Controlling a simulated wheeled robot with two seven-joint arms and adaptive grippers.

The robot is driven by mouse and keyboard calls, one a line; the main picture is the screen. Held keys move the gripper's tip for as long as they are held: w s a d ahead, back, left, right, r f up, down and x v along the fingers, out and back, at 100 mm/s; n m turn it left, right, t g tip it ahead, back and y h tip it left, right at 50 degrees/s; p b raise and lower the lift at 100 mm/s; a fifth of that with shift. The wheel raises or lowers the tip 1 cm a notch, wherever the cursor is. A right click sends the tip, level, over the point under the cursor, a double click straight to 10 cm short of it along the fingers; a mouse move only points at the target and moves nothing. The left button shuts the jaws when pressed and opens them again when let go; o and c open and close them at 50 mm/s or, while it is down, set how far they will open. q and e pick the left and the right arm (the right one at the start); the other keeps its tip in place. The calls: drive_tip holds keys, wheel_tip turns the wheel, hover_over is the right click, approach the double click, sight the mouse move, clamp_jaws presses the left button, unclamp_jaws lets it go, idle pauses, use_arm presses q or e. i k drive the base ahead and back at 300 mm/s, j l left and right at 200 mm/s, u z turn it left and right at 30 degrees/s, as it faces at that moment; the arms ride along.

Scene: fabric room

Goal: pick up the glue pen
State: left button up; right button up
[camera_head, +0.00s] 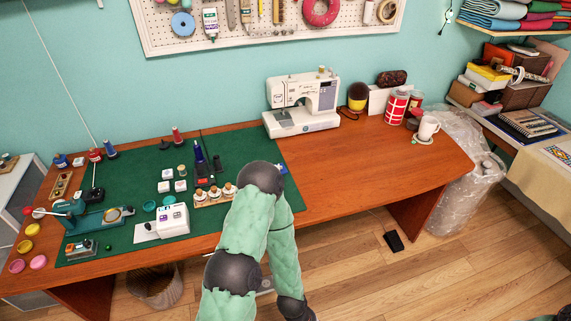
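I cannot tell for sure which item is the glue pen. A slim dark blue upright item (199,158) stands on the green mat (232,150), left of the sewing machine, and may be it. A green padded arm of mine with black joints rises from the bottom middle and covers part of the mat and the table's front edge. No gripper fingers show, so neither gripper can be placed relative to the pen. Anything behind the arm is hidden.
A white sewing machine (303,103) stands at the back of the wooden table (370,160). A small rack of bottles (215,195) and a white box-like device (173,220) sit left of my arm. Red tins (396,105) and a white mug (428,127) stand right. The table's middle right is clear.

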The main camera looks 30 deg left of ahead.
sight(200, 159)
drive_tip(key=u, duration=1.2)
